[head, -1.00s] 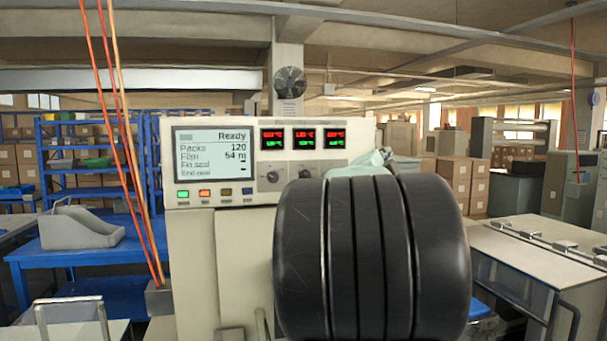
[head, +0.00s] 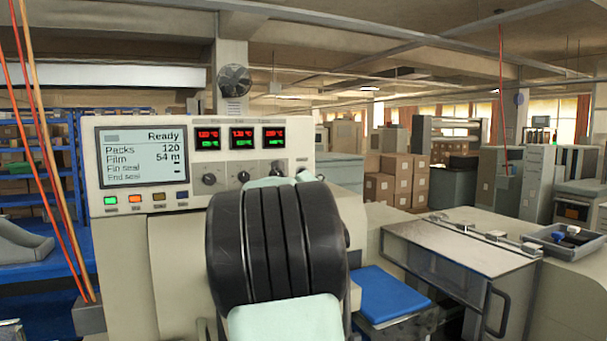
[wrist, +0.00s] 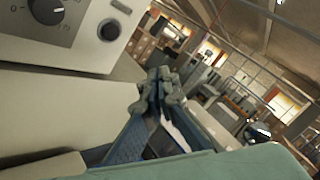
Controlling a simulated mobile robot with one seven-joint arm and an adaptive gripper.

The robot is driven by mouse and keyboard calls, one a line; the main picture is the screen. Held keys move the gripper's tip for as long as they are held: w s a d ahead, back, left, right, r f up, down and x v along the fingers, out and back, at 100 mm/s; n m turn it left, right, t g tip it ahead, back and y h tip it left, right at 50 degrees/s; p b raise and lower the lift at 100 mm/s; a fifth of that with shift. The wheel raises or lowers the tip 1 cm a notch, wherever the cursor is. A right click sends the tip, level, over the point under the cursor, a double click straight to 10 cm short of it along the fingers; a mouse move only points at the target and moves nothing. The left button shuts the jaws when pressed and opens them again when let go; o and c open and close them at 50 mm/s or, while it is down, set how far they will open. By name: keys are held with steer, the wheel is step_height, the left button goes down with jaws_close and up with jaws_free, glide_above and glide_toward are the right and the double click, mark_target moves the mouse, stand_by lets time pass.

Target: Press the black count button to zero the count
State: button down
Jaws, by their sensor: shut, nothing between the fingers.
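The machine's cream control panel (head: 300,150) has a display (head: 143,157) reading Ready, Packs 120, Film 54 m. In the wrist view, a round black button (wrist: 109,29) sits near the panel's right end, beside a dark dial knob (wrist: 50,12). I cannot read a label on it. My gripper (wrist: 160,88) is shut and empty, right of and below the button in that view and apart from it. In the head view my dark, pale-green-ended arm hides most of the gripper and the panel's lower right part.
Small coloured buttons (head: 135,199) line the panel under the display. Red temperature readouts (head: 240,137) sit above the knobs (head: 209,179). A steel-topped cabinet (head: 460,255) and a grey tray (head: 570,240) stand right. Orange cables hang at left. Cartons (head: 393,180) stand behind.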

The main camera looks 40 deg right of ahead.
steer(key=w+d+p, duration=0.2)
steer(key=w+p, duration=0.4)
steer(key=w, duration=0.2)
steer(key=shift+d, duration=0.35)
steer(key=shift+w, duration=0.25)
stand_by(0.9)
steer(key=shift+w+d, duration=0.1)
steer(key=shift+w, duration=0.2)
steer(key=shift+w+d+p, duration=0.1)
steer(key=shift+w+p, duration=0.3)
stand_by(0.7)
steer(key=shift+s+b, duration=0.2)
steer(key=shift+b, duration=0.15)
steer(key=shift+s+a+b, duration=0.25)
steer(key=shift+s+b, duration=0.35)
steer(key=shift+b, duration=0.15)
